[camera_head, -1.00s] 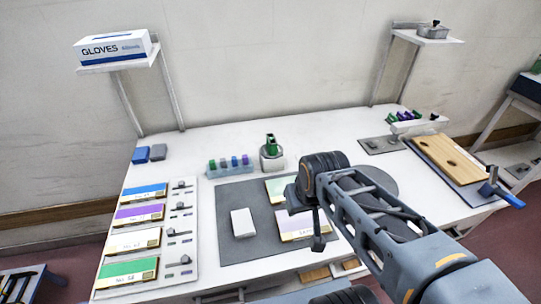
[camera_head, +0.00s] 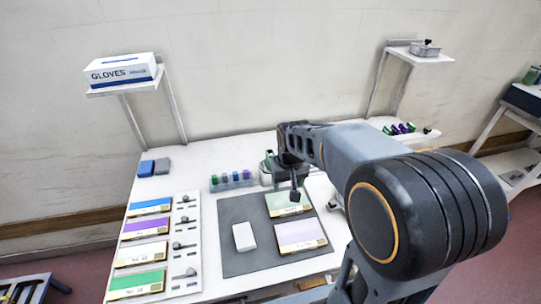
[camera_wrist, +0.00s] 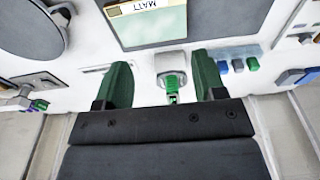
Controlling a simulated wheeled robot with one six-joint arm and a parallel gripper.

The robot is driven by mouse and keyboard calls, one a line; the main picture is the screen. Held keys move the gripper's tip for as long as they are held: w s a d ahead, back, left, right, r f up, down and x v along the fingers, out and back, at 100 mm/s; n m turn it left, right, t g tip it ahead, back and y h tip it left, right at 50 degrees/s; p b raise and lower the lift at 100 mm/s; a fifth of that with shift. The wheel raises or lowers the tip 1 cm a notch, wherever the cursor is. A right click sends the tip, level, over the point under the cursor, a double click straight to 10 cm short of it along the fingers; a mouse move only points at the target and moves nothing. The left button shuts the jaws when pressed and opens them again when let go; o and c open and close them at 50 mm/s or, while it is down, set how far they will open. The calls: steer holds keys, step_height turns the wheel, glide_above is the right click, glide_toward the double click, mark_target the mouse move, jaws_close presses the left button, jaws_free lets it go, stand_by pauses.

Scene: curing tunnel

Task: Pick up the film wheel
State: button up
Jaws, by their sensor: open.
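A green-topped piece (camera_wrist: 172,86), which seems to be the film wheel, stands in a pale grey holder (camera_wrist: 171,62) in the wrist view. It appears between the two green fingers of my gripper (camera_wrist: 166,82), which are spread apart and hold nothing. How far the fingertips are from it in depth is unclear. In the head view the holder (camera_head: 266,177) stands behind the dark mat, and the end of my arm hides much of it and the piece.
A dark mat (camera_head: 236,213) bears a green-labelled card (camera_head: 283,206), a lilac card (camera_head: 300,236) and a white block (camera_head: 244,237). A rack of coloured pieces (camera_head: 233,182) is left of the holder. Colour cards line the left, and a glove box (camera_head: 122,70) sits on a shelf.

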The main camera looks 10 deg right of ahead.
steer(key=w+p, duration=0.2)
steer(key=w, duration=0.9)
steer(key=t, duration=0.2)
glide_toward(272, 151)
steer(key=shift+s+a+r, duration=0.1)
steer(key=shift+s+a, duration=0.1)
steer(key=shift+s, duration=0.4)
steer(key=shift+s+a+r, duration=0.1)
steer(key=shift+s+a, duration=0.1)
steer(key=shift+s, duration=0.45)
steer(key=p+x, duration=0.1)
steer(key=x, duration=0.6)
steer(key=shift+w+f, duration=0.1)
steer(key=shift+f, duration=0.15)
steer(key=shift+p+x, duration=1.4)
steer(key=shift+x, duration=1.2)
steer(key=shift+c, duration=0.5)
